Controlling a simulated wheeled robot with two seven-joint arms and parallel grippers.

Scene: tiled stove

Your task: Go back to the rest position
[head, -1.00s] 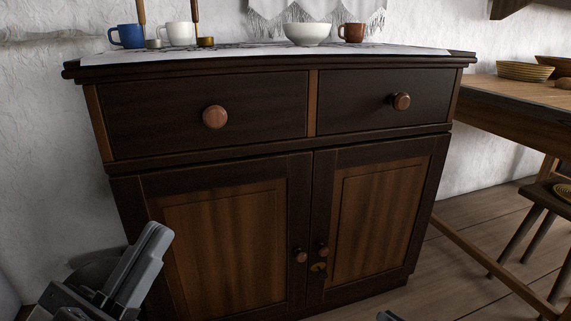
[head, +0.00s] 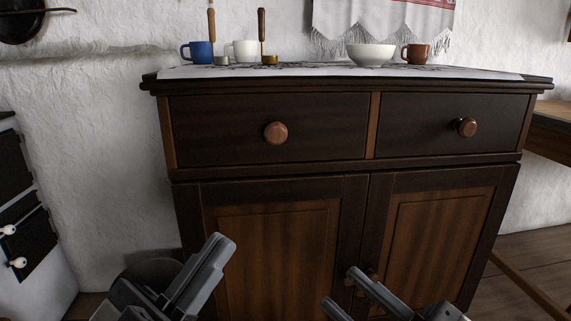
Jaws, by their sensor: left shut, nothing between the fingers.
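My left gripper (head: 220,243) is grey and shows at the bottom, left of centre. Its fingers lie together, shut and empty, in front of the left part of the cabinet. My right gripper (head: 340,288) is at the bottom, right of centre. Its two fingers stand apart with nothing seen between them, in front of the cabinet doors. The lower parts of both grippers are cut off by the picture's edge.
A dark wooden cabinet (head: 270,182) with two shut drawers and two shut doors stands ahead. On its cloth are a blue mug (head: 197,51), a white mug (head: 243,50), a white bowl (head: 371,54) and a brown mug (head: 416,53). A stove (head: 45,275) is at left.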

